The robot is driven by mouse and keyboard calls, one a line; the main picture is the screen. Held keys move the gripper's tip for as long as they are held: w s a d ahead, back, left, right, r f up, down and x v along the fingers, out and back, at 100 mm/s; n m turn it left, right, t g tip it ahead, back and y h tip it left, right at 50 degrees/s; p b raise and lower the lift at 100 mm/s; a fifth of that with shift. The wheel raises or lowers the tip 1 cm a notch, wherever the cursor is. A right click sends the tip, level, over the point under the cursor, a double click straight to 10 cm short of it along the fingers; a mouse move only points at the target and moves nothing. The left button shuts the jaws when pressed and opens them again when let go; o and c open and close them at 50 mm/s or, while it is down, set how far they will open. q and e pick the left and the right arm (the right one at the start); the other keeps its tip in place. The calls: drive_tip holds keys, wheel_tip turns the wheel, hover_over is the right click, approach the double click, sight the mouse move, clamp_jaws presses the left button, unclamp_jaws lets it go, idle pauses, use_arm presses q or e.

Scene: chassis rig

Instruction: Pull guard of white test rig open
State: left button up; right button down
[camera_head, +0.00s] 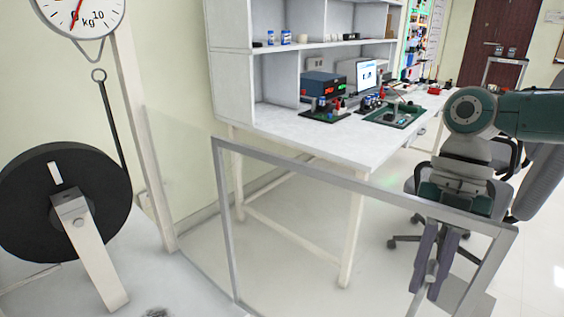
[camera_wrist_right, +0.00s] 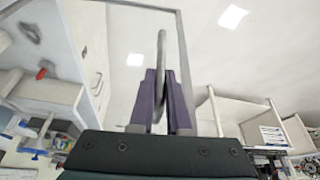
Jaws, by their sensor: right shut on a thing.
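The guard is a clear panel in a grey frame (camera_head: 330,177). Its far upright is close to the white test rig (camera_head: 155,150), and its top bar slants down to a near corner at the right. The panel stands out over the floor, away from the rig's black wheel (camera_head: 100,200). My right gripper (camera_head: 430,290) is at the guard's right end, shut on its handle (camera_head: 417,300). In the right wrist view the purple fingers (camera_wrist_right: 161,110) close around the curved grey handle (camera_wrist_right: 161,50). My left gripper is not in view.
A white workbench (camera_head: 310,130) with shelves, a monitor (camera_head: 366,73) and electronics stands behind the guard. An office chair (camera_head: 400,240) is behind my right arm. A dial gauge (camera_head: 90,12) hangs at top left. Pale floor is clear beneath the bench.

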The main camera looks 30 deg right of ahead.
drive_tip(key=c, duration=0.9)
unclamp_jaws()
drive_tip(key=v, duration=1)
